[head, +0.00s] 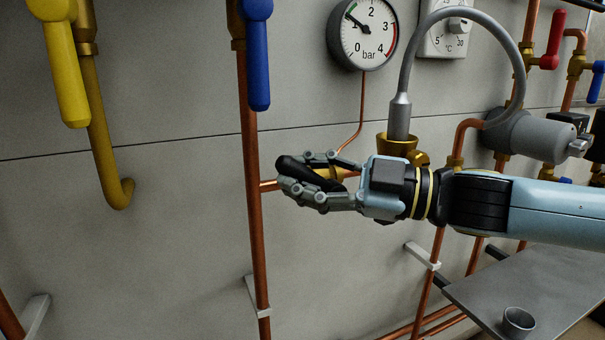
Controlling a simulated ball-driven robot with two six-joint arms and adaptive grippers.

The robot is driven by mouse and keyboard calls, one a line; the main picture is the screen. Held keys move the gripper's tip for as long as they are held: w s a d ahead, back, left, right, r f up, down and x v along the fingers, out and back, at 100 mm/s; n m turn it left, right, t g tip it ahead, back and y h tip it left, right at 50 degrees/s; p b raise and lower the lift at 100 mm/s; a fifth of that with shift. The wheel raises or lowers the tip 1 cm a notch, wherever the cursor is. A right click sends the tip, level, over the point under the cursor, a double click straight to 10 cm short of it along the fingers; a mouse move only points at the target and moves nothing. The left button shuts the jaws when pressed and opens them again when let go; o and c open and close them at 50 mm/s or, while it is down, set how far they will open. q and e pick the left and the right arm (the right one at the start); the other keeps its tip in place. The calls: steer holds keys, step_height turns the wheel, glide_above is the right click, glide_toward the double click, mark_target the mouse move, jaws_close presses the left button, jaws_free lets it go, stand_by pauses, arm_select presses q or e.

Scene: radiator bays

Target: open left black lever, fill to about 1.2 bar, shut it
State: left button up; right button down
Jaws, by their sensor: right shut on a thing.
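My right gripper (318,182) comes in from the right, with its fingers closed around a black lever (291,166). The lever's rounded end sticks out to the left of the fingers. A brass valve body (334,173) shows partly between the fingers, on a short horizontal copper pipe; the fingers hide much of it and the lever's root. I cannot tell the lever's exact angle to the pipe. The pressure gauge (364,35), marked 0 to 4 bar, hangs above. Its needle points up and left, slightly past the 1. My left gripper is not in view.
A blue lever (257,55) hangs on the vertical copper pipe, and a yellow lever (62,70) is at far left. A grey hose (400,80) arches close above my right wrist. A grey shelf with a small cup (518,321) is at lower right.

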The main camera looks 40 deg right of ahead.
mark_target(335, 182)
steer(key=shift+d+r+m+t+p, duration=0.35)
steer(key=shift+r+m+t+p, duration=0.15)
steer(key=shift+m+t+p, duration=0.3)
steer(key=shift+s+d+r+m+t+y, duration=0.15)
steer(key=shift+d+m+t+y, duration=0.15)
steer(key=shift+m+t, duration=0.3)
steer(key=shift+d+r+m+t+y, duration=0.15)
steer(key=shift+d+m+t+y, duration=0.1)
steer(key=shift+m+t, duration=0.3)
steer(key=m+t, duration=0.1)
steer(key=d+m+t, duration=0.1)
steer(key=m, duration=0.1)
steer(key=shift+s+d+r+h, duration=0.1)
steer(key=shift+s+r+h, duration=0.05)
steer(key=shift+r+h, duration=0.1)
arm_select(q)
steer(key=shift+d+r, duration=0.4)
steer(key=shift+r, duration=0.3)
arm_select(e)
steer(key=shift+s+d+r+m+t+h, duration=0.1)
steer(key=shift+d+m+t+h, duration=0.15)
steer(key=shift+m+t+h, duration=0.4)
steer(key=shift+s+d+f+m+t+h, duration=0.1)
steer(key=shift+d+m+t+h, duration=0.25)
steer(key=shift+m+t, duration=0.55)
steer(key=shift+d+r+m+t+h, duration=0.15)
steer(key=shift+m+t+h, duration=0.35)
steer(key=shift+m, duration=0.5)
